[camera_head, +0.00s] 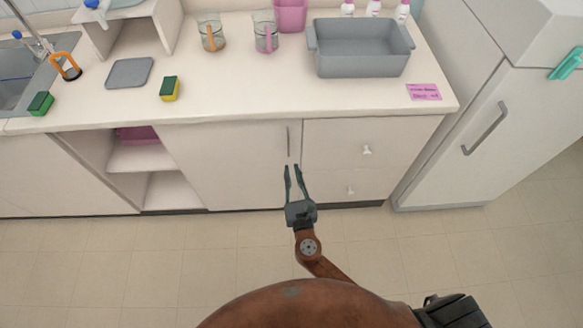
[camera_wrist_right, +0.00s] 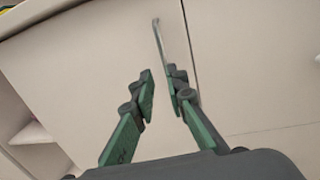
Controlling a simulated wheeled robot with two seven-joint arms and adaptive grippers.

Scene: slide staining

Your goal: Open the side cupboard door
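The cupboard door (camera_head: 220,165) is a pale, flat panel under the counter, and it is closed. Its thin vertical grey handle (camera_head: 289,141) sits near the door's right edge. In the right wrist view the handle (camera_wrist_right: 160,42) rises just beyond the fingertips. My right gripper (camera_head: 293,168) points at the door just below the handle. It is open and empty, and its two fingers (camera_wrist_right: 160,85) stand apart in the wrist view. I cannot tell how far the fingertips are from the door. My left gripper is not in view.
Drawers with white knobs (camera_head: 367,150) are right of the door, and an open shelf (camera_head: 145,158) is left of it. A white fridge (camera_head: 450,125) stands at the right. The counter (camera_head: 225,107) holds a grey basin (camera_head: 360,62). The visible floor before the cupboard is clear.

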